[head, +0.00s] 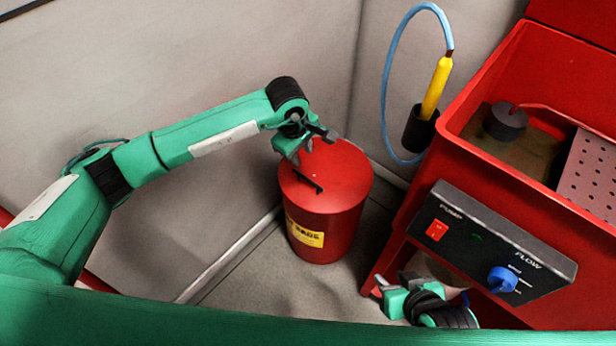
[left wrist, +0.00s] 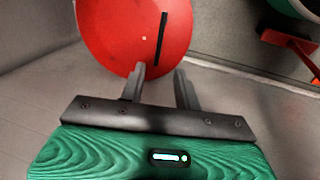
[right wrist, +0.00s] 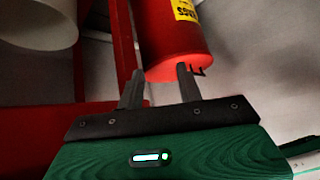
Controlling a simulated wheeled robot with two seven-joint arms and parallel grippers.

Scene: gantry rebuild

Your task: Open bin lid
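The red bin (head: 325,225) stands upright on the floor against the wall, with a yellow label on its side. Its round red lid (head: 345,165) is shut, with a black bar-shaped handle (head: 308,180) on top. The lid and handle also show in the left wrist view (left wrist: 163,40). My left gripper (head: 310,143) is above the lid's far side, open and empty; its fingers overlap the lid's edge in the left wrist view. My right gripper (head: 385,288) is low at the bin's right, open and empty.
A red parts washer (head: 480,160) with a control panel (head: 490,245) stands to the right, above my right gripper. A yellow-handled brush (head: 436,88) on a blue hose hangs at the back wall. Walls close in behind and left of the bin. Grey floor (head: 260,280) lies clear in front.

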